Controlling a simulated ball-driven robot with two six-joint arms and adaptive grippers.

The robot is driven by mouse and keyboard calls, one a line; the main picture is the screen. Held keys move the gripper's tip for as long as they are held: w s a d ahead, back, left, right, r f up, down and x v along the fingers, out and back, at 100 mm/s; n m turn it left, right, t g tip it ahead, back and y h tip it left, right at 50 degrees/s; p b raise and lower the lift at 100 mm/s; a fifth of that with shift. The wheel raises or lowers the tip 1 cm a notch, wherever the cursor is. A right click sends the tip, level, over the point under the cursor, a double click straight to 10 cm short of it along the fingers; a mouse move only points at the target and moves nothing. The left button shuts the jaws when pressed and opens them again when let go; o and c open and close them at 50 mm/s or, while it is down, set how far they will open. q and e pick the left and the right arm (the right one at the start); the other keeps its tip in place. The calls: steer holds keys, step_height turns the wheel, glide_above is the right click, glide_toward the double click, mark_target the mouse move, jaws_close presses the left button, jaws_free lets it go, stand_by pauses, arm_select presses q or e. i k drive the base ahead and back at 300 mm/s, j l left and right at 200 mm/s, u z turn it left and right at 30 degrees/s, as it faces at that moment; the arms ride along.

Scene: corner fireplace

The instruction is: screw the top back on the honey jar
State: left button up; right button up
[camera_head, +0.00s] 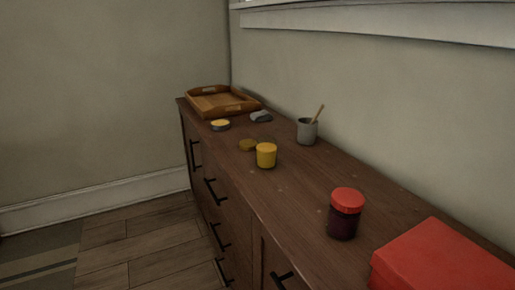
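A small yellow jar (266,156), which looks like the honey jar, stands upright on the wooden sideboard near its front edge. A flat, dark gold disc (248,145), which looks like its top, lies on the wood just behind and to the left of the jar, apart from it or nearly touching. I cannot make out the jar's rim in detail. Neither of my grippers shows in the head view.
A dark jar with a red lid (344,213) and a red box (442,262) stand nearer. A grey cup with a stick (307,132), a grey lump (261,116), a yellow-topped tin (220,125) and a wooden tray (249,109) are further back. The sideboard (300,187) has bare wood between.

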mark_target(266, 149)
steer(key=i+j+z, duration=0.1)
steer(key=z, duration=0.35)
steer(key=i+j+z, duration=0.15)
steer(key=z, duration=0.25)
steer(key=j+z, duration=0.25)
steer(key=z, duration=0.2)
steer(key=i+j+z, duration=0.15)
steer(key=j, duration=0.35)
steer(key=i+j+z, duration=0.15)
steer(key=j, duration=0.4)
steer(key=j+z, duration=0.15)
steer(key=j, duration=0.7)
steer(key=i+j, duration=0.1)
steer(key=j, duration=0.25)
